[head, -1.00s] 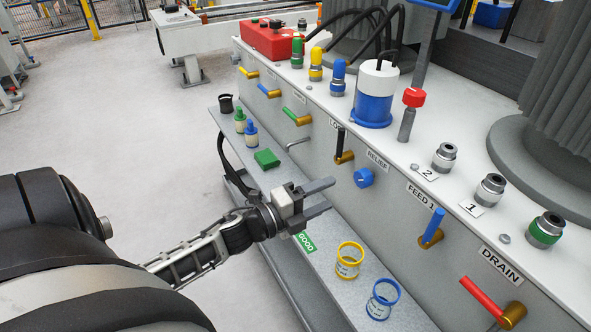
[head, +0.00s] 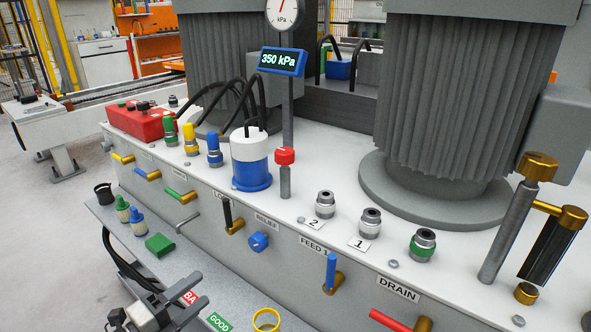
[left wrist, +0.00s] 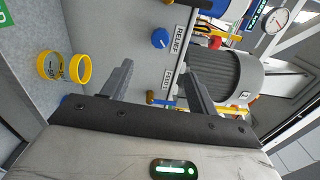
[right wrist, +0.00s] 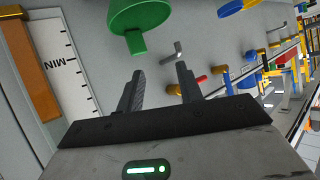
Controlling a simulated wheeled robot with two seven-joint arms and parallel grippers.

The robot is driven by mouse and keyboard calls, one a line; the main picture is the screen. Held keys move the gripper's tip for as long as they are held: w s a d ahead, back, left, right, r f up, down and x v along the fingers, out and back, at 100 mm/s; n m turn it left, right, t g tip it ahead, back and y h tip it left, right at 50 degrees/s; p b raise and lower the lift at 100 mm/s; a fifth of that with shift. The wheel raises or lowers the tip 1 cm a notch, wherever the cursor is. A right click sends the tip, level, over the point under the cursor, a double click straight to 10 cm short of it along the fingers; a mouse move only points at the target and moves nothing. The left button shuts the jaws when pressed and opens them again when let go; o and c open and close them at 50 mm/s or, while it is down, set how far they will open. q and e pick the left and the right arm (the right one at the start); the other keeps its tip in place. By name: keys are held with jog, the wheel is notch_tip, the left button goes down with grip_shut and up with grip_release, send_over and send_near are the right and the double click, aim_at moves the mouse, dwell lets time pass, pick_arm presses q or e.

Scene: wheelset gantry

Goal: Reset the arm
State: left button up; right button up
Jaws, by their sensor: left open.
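My left gripper (head: 203,289) is at the bottom left of the head view, above the grey shelf (head: 160,264) along the machine's front. Its two fingers are apart with nothing between them. In the left wrist view the open fingers (left wrist: 158,68) point toward the panel with the RELIEF label and blue knob (left wrist: 160,39). My right gripper shows only in its own wrist view (right wrist: 160,70). Its fingers are apart and empty, below a green fitting (right wrist: 138,20) and beside a level scale marked MIN (right wrist: 72,65).
Valve handles line the front panel, including a red one (head: 388,320) at DRAIN and a blue one (head: 331,271) at FEED 1. A display (head: 283,61) reads 350 kPa. Open floor lies at left.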

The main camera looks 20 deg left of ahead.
pick_arm(q)
jog(key=s+d+n+g+y+p, duration=0.1)
jog(key=s+d+n+g+p, duration=0.1)
jog(key=d+n, duration=0.4)
jog(key=s+d+n+g+y+p, duration=0.1)
jog(key=s+d+n+g+p, duration=0.1)
jog(key=d+n, duration=0.4)
jog(key=s+d+r+n+g+p, duration=0.1)
jog(key=s+d+n+p, duration=0.3)
jog(key=n, duration=0.4)
jog(key=shift+d+n+g+y+p, duration=0.3)
jog(key=shift+d+g+y+p, duration=0.1)
jog(key=shift+d+g+p, duration=0.55)
pick_arm(e)
jog(key=shift+g, duration=0.5)
jog(key=r, duration=0.4)
jog(key=shift+d+r, duration=0.1)
jog(key=shift+d, duration=0.2)
pick_arm(q)
jog(key=shift+s+a+t, duration=0.1)
jog(key=shift+t, duration=0.15)
pick_arm(e)
jog(key=shift+h, duration=0.3)
dwell(0.7)
